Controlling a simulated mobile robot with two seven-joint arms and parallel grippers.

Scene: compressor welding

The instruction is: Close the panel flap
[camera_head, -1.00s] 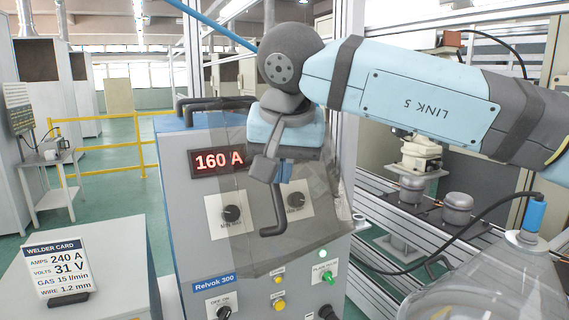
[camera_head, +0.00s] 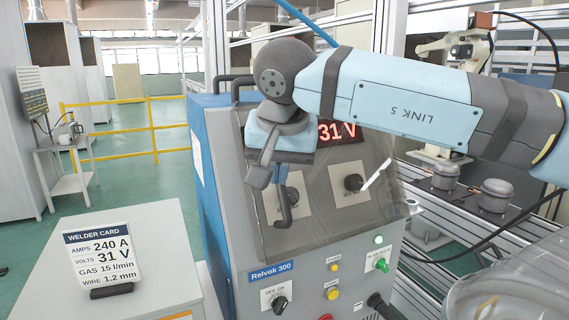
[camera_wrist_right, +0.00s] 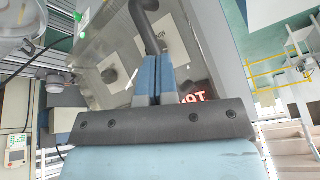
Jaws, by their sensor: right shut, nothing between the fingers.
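The panel flap (camera_head: 325,225) is a clear, smoky cover on the grey welder. In the head view it lies across the two knobs and the red display; I cannot tell whether it sits flush. Its dark bent handle (camera_head: 284,212) is at its left side and also shows in the wrist view (camera_wrist_right: 146,28). My right gripper (camera_head: 281,176) is in front of the flap's left part, at the handle's upper end. In the wrist view its blue fingers (camera_wrist_right: 155,73) are together, with the handle just beyond their tips. My left gripper is out of view.
The welder card (camera_head: 100,255) stands on a grey cabinet (camera_head: 155,235) at left. Switches and buttons, including a green knob (camera_head: 381,265), sit below the flap. A large clear dome (camera_head: 510,295) is at the lower right. Yellow railings (camera_head: 110,130) stand behind at left.

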